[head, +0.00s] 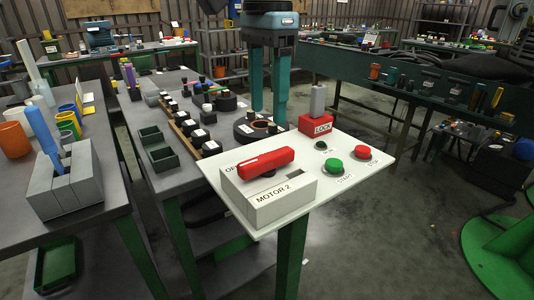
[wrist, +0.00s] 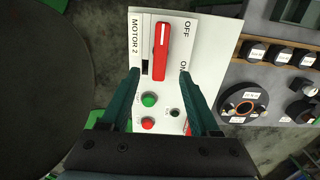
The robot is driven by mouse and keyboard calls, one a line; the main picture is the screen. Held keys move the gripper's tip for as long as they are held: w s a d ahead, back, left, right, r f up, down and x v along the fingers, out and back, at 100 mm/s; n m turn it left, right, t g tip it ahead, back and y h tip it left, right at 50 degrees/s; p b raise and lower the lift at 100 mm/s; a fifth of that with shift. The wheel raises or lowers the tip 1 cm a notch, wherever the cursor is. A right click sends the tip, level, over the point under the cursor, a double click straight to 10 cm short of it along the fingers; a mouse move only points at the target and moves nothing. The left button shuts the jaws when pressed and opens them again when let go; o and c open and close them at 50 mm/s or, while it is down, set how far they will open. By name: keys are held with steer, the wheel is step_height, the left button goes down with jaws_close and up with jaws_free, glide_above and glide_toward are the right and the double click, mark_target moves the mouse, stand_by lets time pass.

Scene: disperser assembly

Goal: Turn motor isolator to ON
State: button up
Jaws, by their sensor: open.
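The motor isolator is a long red handle (head: 265,162) on a pale box (head: 285,200) labelled MOTOR 2, on a white panel (head: 330,150). The handle lies lengthwise across the panel. The wrist view shows the handle (wrist: 160,52) with a white line at its end on the OFF side. The OFF and ON labels stand beside it. My gripper (head: 269,114) is open, its two teal fingers pointing down above and behind the panel in the head view. In the wrist view my gripper (wrist: 160,75) has fingertips either side of the handle's lower end, apart from it.
A green START button (head: 333,166), a red button (head: 361,153) and a red LOCK block (head: 316,122) with a grey upright piece share the panel. A table with dark round parts (head: 255,128) stands behind.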

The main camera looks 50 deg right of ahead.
mark_target(267, 156)
step_height(267, 156, down, 9)
steer(key=shift+f+p, duration=0.15)
steer(key=shift+p, duration=0.2)
jaws_close()
stand_by(0.5)
